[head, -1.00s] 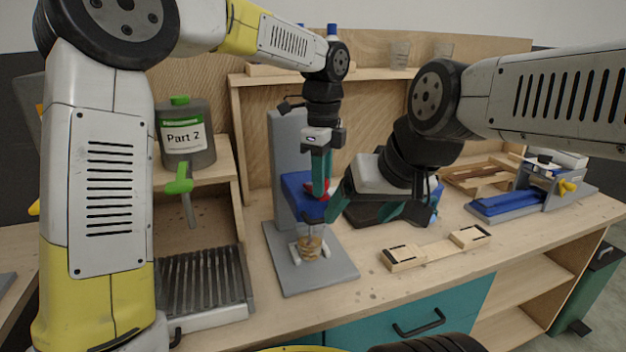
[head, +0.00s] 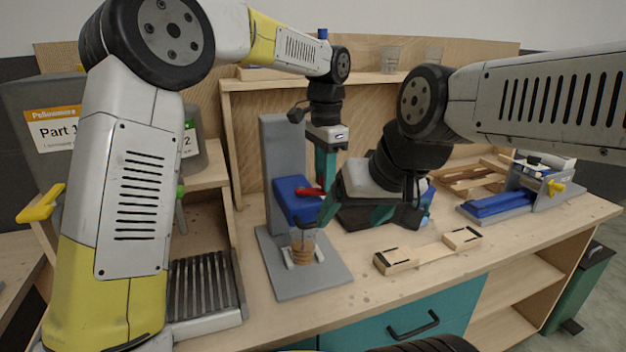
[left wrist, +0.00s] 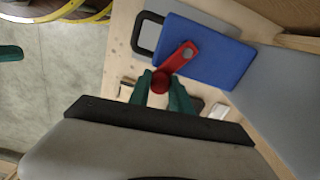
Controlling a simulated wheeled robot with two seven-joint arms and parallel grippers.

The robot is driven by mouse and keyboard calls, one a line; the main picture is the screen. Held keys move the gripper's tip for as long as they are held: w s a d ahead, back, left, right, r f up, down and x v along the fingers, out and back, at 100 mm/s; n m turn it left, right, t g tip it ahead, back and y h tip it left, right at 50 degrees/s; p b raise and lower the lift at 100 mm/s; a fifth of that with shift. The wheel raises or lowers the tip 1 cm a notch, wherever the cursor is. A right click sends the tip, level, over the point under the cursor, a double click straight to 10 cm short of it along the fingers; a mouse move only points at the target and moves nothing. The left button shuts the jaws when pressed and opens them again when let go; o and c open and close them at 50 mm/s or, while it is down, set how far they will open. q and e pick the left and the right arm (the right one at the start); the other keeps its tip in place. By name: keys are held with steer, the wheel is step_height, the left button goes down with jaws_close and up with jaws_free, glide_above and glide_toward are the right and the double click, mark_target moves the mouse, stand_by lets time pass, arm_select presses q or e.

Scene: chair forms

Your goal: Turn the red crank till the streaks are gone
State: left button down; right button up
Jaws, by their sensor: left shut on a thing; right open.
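The mixing stand (head: 275,150) is grey with a blue head (head: 296,198). A red crank (head: 309,191) sits at the head's right side. My left gripper (head: 323,183) comes down from above and is shut on the crank's knob. In the left wrist view the round red knob (left wrist: 161,84) is between the fingertips, and the red arm (left wrist: 181,57) runs up over the blue head. A small cup (head: 302,254) with tan-brown contents stands under the head; streaks are too small to tell clearly. My right gripper (head: 352,212) is open, right of the head and cup.
A Part 1 container (head: 55,125) with a yellow tap (head: 40,203) stands at left, partly behind my left arm. A slatted drip tray (head: 205,285) is front left. A wooden jig (head: 428,252) and a blue-grey vice (head: 510,203) lie to the right.

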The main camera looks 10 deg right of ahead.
arm_select(q)
steer(key=shift+w+a+n, duration=0.1)
steer(key=shift+w+n, duration=0.6)
steer(key=shift+n, duration=0.85)
steer(key=shift+w+a+n, duration=0.1)
steer(key=shift+w+n, duration=0.65)
steer(key=shift+n, duration=0.85)
steer(key=shift+w+n, duration=0.7)
steer(key=shift+n, duration=0.85)
steer(key=c, duration=1.2)
jaws_free()
steer(key=shift+r, duration=3.9)
